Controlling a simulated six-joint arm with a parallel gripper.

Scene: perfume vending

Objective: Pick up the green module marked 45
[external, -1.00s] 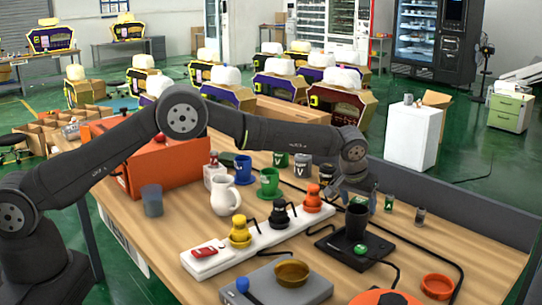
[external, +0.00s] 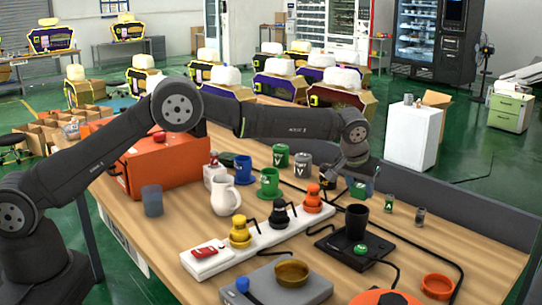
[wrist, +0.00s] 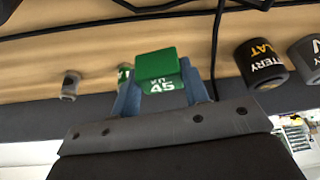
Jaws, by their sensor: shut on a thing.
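The green module marked 45 (wrist: 157,66) sits between the two blue-grey fingers of my gripper (wrist: 160,92) in the wrist view, its white "45" label facing the camera. My gripper (external: 362,187) is shut on it. In the external view my gripper is in the air above and behind the dark cup (external: 357,222) on the black pad.
A small green vial (external: 389,203) and a grey vial (external: 420,216) stand to the right of my gripper. Green and grey marked cups (external: 303,163) stand to the left. A white power strip (external: 262,242) and cables cross the table. A low grey wall (external: 460,205) edges the back.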

